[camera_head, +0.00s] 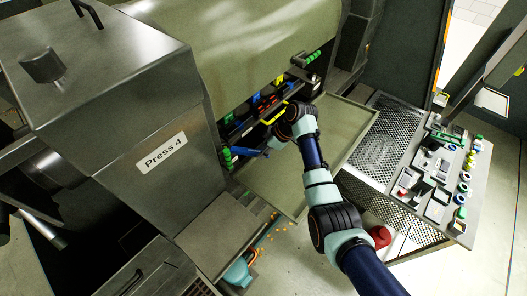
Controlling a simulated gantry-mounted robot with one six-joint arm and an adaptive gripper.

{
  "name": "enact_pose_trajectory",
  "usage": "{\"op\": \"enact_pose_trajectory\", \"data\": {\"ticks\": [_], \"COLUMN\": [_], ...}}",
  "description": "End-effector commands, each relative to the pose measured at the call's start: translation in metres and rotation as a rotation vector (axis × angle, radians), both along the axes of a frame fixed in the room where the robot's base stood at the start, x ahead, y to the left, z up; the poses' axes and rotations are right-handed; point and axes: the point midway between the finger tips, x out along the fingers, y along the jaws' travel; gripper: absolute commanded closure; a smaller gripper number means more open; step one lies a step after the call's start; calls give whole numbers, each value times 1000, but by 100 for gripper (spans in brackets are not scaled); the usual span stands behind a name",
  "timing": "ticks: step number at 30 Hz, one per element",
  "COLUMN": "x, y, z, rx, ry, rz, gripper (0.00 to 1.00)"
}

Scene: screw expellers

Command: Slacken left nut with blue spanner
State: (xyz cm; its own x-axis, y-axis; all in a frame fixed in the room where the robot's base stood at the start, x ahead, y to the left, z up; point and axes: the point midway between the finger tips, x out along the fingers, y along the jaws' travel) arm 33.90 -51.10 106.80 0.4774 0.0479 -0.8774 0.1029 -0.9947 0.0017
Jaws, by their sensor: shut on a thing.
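My gripper (270,145) reaches in from the right at the front of the press and points left. It is shut on the blue spanner (250,152), which sticks out to the left of the jaws. At the left end of the press opening is a stack of green rings (227,158), likely at the left nut; the nut itself is too small to make out. The spanner's far end is close to these rings; I cannot tell whether it touches. A similar green stack (314,56) is at the right end.
Coloured pieces, among them a red one (256,98), line the dark opening under the cover (220,40). A steel housing marked Press 4 (165,152) stands left. A tray (345,125) lies below my wrist. A bench of small parts (440,170) stands right.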

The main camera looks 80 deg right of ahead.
Motion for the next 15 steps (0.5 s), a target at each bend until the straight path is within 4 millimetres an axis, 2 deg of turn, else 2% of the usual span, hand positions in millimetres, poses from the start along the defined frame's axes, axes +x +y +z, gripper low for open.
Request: {"op": "enact_pose_trajectory", "data": {"ticks": [15], "x": [3], "y": [-14], "z": [-3], "rx": [0], "ry": [-2], "rz": [91], "gripper": [100]}}
